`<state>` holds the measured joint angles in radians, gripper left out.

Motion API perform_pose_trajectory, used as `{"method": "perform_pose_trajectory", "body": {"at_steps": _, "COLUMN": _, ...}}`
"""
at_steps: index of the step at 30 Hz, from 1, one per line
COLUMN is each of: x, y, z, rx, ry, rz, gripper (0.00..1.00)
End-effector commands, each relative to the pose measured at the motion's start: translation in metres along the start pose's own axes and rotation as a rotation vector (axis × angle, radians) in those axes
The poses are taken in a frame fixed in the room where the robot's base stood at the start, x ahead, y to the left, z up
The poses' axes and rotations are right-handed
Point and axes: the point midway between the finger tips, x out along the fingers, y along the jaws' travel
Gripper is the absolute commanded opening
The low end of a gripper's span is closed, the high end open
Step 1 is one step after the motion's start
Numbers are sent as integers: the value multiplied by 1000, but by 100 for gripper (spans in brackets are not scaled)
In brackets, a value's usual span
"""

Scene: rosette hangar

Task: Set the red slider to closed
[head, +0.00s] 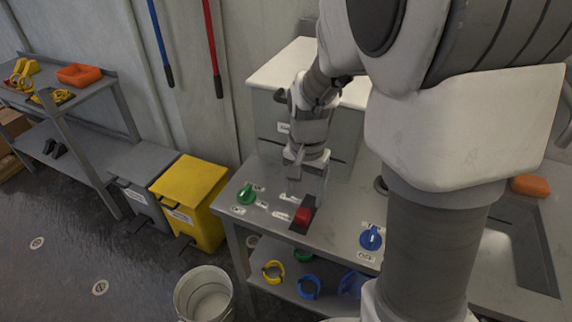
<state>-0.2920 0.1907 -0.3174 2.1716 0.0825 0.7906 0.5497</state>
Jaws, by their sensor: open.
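The red slider (303,215) is a small red block on a dark track on the grey workbench (275,185). It sits toward the near end of the visible track, close to the bench's front edge. Small white labels (282,215) lie left of the track; their writing is too small to read. My gripper (309,177) points down above and behind the slider, open. Nothing shows between its fingers. It appears apart from the slider, and it hides the far part of the track.
A green knob (246,194) stands left of the slider and a blue knob (371,238) right of it. A grey cabinet (268,118) stands behind. Yellow and blue rings lie on the lower shelf. A yellow bin (192,190) and a bucket (204,292) stand left.

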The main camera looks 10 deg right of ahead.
Motion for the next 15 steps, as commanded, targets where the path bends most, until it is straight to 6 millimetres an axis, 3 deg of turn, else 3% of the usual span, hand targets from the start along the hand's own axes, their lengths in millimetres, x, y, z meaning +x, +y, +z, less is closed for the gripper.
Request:
{"method": "perform_pose_trajectory", "body": {"at_steps": 1, "x": 14, "y": 1, "z": 0, "rx": 2, "ry": -2, "rz": 4, "gripper": 72}}
{"method": "perform_pose_trajectory", "body": {"at_steps": 6, "x": 43, "y": 1, "z": 0, "rx": 2, "ry": -2, "rz": 3, "gripper": 72}}
{"method": "perform_pose_trajectory", "body": {"at_steps": 15, "x": 63, "y": 1, "z": 0, "rx": 1, "ry": 0, "rz": 1, "gripper": 72}}
